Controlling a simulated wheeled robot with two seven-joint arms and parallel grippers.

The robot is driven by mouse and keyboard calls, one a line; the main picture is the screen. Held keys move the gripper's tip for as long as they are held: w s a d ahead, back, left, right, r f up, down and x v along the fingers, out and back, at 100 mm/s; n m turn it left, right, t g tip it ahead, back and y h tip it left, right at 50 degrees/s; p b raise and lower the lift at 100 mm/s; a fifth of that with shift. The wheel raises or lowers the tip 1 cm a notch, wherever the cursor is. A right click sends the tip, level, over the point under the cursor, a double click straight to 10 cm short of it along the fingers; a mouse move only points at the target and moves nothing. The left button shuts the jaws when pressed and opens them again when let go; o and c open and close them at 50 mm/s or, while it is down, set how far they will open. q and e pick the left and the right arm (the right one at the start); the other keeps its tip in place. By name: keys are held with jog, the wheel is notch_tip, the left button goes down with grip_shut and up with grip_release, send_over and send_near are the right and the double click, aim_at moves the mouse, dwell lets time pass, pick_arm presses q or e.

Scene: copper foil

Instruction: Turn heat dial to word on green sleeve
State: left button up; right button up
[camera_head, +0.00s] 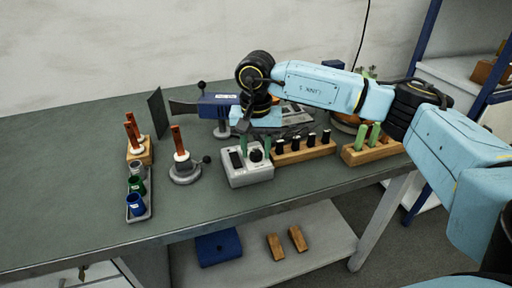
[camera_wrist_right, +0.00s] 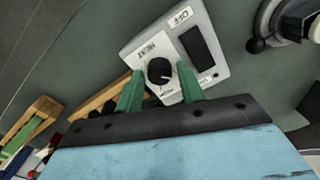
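A light grey heat control box (camera_head: 250,176) stands near the front middle of the table. Its black round dial (camera_wrist_right: 160,71) has a small white pointer mark, and the word HEAT is beside it in the wrist view. My right gripper (camera_wrist_right: 160,76) points down over the box, its two green fingers apart on either side of the dial, with gaps visible between. A green sleeve (camera_head: 137,186) stands in a grey tray at the left, between a blue and a grey one. The word on it is too small to read. My left gripper is not in view.
A wooden block with black-topped pegs (camera_head: 305,149) stands right beside the box. A stand with a copper-coloured rod (camera_head: 183,165) is to its left. A wooden block with green-handled items (camera_head: 370,148) is further right. The table front left is clear.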

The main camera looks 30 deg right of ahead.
aim_at(256, 152)
jog(key=shift+o, duration=1)
jog(key=shift+r, duration=0.15)
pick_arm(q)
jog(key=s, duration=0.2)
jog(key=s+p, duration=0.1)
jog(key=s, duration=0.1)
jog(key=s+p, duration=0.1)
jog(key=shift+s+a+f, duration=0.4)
pick_arm(e)
notch_tip(256, 152, up, 13)
